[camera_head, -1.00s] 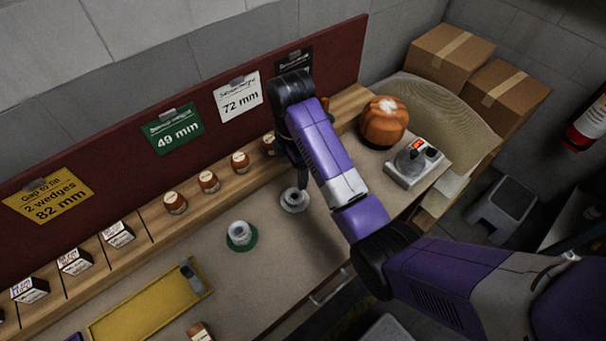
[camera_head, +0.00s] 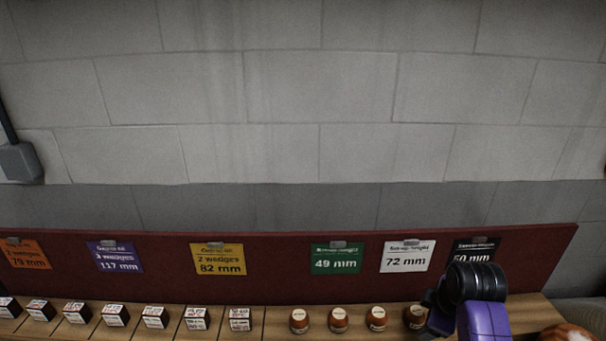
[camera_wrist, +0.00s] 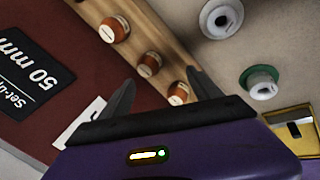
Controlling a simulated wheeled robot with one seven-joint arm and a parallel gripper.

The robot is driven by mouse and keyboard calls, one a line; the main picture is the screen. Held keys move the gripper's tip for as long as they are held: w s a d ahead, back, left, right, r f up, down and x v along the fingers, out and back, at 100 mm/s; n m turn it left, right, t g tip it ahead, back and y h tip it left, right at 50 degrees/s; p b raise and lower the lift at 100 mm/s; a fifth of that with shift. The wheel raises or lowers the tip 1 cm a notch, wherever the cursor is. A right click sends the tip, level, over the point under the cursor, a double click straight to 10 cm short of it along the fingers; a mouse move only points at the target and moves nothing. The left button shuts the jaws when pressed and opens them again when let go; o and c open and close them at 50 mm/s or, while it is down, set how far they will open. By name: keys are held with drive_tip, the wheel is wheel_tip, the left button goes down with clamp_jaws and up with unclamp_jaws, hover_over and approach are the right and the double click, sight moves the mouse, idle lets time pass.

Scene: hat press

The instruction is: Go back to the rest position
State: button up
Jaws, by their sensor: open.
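My gripper (camera_wrist: 158,92) shows in the wrist view with its two dark fingers spread apart and nothing between them. It is open, above the bench and angled toward the wooden shelf. In the head view only my purple arm and its black joint show at the lower right; the fingers are hidden or out of frame there. Several round brown pieces with pale tops (camera_head: 338,319) stand on the wooden shelf (camera_head: 270,322). They also show beyond the fingers in the wrist view (camera_wrist: 149,64).
White spool-like pieces, one plain (camera_wrist: 221,18) and one on a green base (camera_wrist: 262,82), stand on the bench. A yellow tray (camera_wrist: 295,128) is at the right. Small labelled blocks (camera_head: 155,317) line the shelf below a dark red board (camera_head: 290,285) with coloured cards.

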drive_tip(key=s+a+m+t+b, duration=0.2)
drive_tip(key=s+a+m+t, duration=0.1)
drive_tip(key=s, duration=1.1)
drive_tip(key=s+a+r+m+t+b, duration=0.1)
drive_tip(key=s+a+m+t+b, duration=0.2)
drive_tip(key=s, duration=1.2)
drive_tip(key=s+a+r+m+t+b, duration=0.1)
drive_tip(key=s+a+m+t, duration=0.3)
drive_tip(key=s, duration=1)
drive_tip(key=shift+s+a+m+y+b, duration=0.4)
drive_tip(key=shift+a+m+b, duration=0.05)
drive_tip(key=shift+m+b, duration=0.35)
